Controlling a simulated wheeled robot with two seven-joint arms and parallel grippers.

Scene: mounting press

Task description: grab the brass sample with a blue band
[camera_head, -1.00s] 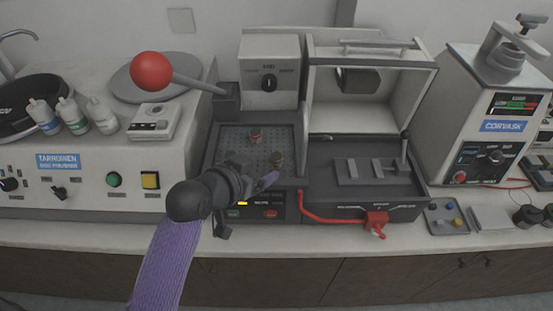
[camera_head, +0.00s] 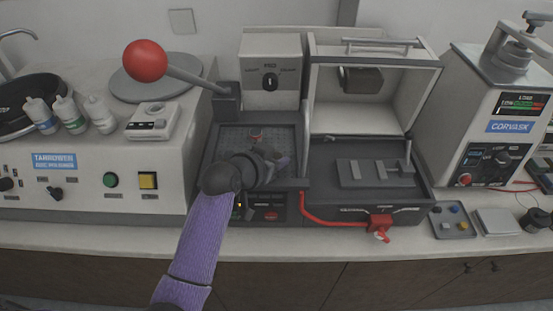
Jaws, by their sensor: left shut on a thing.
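My left gripper (camera_head: 273,155) is over the dark perforated plate (camera_head: 228,135) of the middle machine, coming from the front left. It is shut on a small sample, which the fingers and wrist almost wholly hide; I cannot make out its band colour. Another small sample with a reddish band (camera_head: 257,134) stands on the plate just behind the gripper. No blue band can be made out in this view. My right gripper is not in view.
A lever with a red ball (camera_head: 145,61) rises at the left of the plate. A raised clear hood (camera_head: 372,88) stands to the right over a dark tray with grey blocks (camera_head: 375,172). Small bottles (camera_head: 70,114) stand left.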

